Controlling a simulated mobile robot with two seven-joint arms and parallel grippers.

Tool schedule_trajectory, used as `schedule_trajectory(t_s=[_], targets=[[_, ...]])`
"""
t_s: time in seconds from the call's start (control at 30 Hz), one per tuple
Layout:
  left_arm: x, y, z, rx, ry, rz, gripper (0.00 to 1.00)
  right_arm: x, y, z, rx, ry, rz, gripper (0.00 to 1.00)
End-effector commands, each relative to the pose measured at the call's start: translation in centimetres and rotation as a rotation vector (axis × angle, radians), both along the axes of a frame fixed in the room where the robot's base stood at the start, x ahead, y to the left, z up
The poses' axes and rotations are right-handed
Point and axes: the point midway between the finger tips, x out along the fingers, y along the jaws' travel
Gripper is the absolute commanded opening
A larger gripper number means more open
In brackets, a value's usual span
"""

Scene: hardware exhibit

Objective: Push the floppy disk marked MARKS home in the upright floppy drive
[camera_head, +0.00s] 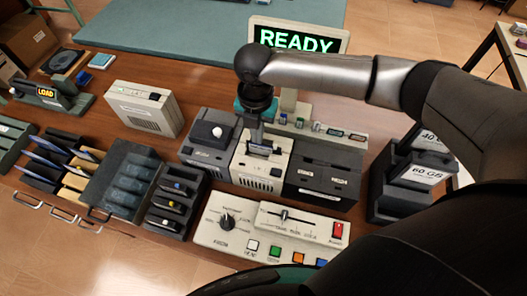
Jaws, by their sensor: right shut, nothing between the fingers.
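The cream upright drive (247,171) stands in the middle of the bench between two dark units. A bluish disk edge (261,150) shows at its top; I cannot read a MARKS label or tell how deep it sits. My right gripper (257,136) points down just above the drive, shut and empty. Its tips are at or very near the disk's top edge; I cannot tell if they touch. The gripper hides part of the drive's top. My left gripper is not in view.
A control panel (270,232) lies in front. A READY screen (297,39) stands behind. Disk racks (115,177) are left; 40 and 60 GB boxes (413,175) are right.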

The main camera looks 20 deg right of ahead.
Motion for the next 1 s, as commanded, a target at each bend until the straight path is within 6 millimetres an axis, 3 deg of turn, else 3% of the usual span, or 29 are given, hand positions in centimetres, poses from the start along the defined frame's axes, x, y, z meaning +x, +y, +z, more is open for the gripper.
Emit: schedule_trajectory(t_s=[1.0], targets=[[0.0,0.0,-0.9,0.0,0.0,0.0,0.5,0.0,0.0,-2.1,0.0,0.001,0.0,0.0]])
